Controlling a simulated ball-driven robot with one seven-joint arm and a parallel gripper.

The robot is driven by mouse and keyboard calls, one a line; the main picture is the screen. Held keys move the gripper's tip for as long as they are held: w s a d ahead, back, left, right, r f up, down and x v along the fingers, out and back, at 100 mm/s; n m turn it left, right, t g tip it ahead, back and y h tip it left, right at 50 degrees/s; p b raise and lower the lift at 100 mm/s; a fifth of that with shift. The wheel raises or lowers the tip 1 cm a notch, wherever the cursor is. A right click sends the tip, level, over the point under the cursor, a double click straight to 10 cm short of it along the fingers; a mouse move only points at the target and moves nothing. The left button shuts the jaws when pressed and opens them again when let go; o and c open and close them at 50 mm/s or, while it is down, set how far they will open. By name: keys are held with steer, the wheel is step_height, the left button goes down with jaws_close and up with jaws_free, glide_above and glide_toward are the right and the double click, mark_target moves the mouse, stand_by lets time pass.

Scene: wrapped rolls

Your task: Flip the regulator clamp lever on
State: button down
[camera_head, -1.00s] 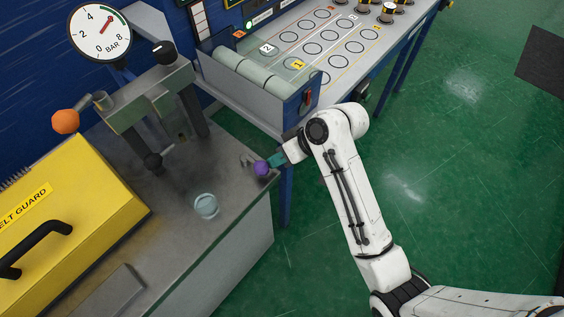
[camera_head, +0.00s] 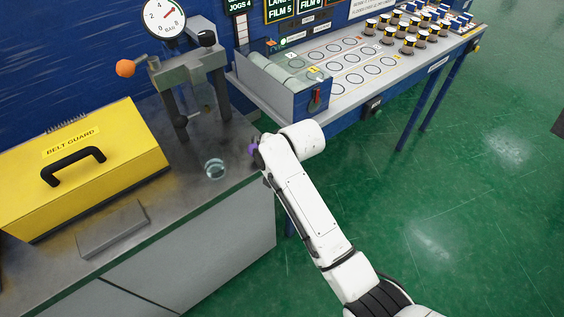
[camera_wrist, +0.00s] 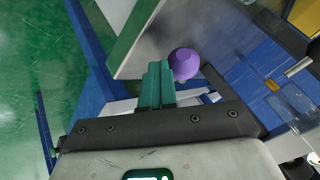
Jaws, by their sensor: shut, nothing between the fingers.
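A grey clamp frame (camera_head: 188,72) stands on the metal bench under a round BAR gauge (camera_head: 164,16). An orange ball knob (camera_head: 125,68) sticks out at its left and a black knob (camera_head: 207,39) sits on top. A purple ball knob (camera_head: 252,149) is at the bench's right edge, partly hidden by my arm. I cannot tell which knob belongs to the clamp lever. My gripper (camera_wrist: 158,68) shows teal fingers, shut and empty. In the wrist view the purple knob (camera_wrist: 184,63) is just right of the fingertips; contact is unclear.
A yellow belt guard (camera_head: 85,160) with a black handle fills the bench's left. A table (camera_head: 345,68) with marked circles and several wrapped rolls lies behind at right. Green floor (camera_head: 430,210) is open at right.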

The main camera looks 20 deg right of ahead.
mark_target(253, 156)
steer(key=shift+a+m+h, duration=0.6)
steer(key=shift+a+m, duration=0.3)
steer(key=shift+a, duration=0.1)
steer(key=a+m+h, duration=0.1)
steer(key=a+m+h+b, duration=0.1)
steer(key=m, duration=0.1)
steer(key=shift+w+f, duration=0.1)
steer(key=shift+w, duration=0.05)
steer(key=shift+w+a+b, duration=0.25)
steer(key=shift+a+b, duration=0.15)
steer(key=shift+b, duration=0.05)
steer(key=shift+a, duration=0.1)
